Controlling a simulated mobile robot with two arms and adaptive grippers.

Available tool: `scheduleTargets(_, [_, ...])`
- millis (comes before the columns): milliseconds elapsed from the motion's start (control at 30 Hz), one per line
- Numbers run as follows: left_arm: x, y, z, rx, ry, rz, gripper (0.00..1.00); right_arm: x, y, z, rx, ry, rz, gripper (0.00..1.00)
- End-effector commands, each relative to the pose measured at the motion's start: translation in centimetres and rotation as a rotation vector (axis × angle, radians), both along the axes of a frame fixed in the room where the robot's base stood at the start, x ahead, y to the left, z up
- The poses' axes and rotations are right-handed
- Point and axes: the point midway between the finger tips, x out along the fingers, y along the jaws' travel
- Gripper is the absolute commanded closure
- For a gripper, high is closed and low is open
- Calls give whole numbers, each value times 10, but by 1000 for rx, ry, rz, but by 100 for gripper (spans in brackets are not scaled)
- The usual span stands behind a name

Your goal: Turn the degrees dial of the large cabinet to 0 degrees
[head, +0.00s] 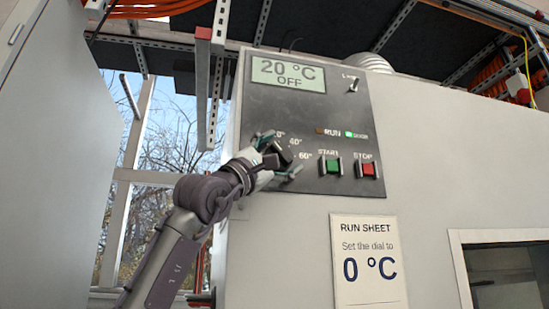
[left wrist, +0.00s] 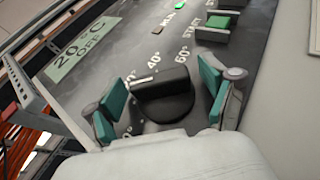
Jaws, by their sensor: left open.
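The degrees dial (left wrist: 166,98) is a black knob with a raised bar, on the dark control panel (head: 310,115) of the large cabinet. My left gripper (left wrist: 160,105) is open, with its teal-padded fingers on either side of the dial. I cannot tell whether they touch it. In the head view the left gripper (head: 277,158) covers much of the dial. The labels 40° and 60° show beside it; others are partly hidden. The display (head: 289,74) reads 20 °C and OFF. The right gripper is not in view.
A green START button (head: 332,166) and a red STOP button (head: 367,170) sit right of the dial. A toggle switch (head: 353,85) is above them. The run sheet (head: 367,261) below says to set the dial to 0 °C. A grey cabinet door (head: 45,150) stands at left.

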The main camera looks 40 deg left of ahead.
Motion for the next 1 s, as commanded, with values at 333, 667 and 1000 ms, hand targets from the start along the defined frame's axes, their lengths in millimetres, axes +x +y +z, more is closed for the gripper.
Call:
scheduleTargets(333, [-42, 11, -33, 2, 0, 4, 17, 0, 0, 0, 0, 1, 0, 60])
scheduleTargets(667, [-86, 20, -66, 0, 1, 4, 17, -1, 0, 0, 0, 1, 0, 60])
scheduleTargets(1000, [-93, 21, -71, -1, 1, 2, 17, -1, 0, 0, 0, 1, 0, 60])
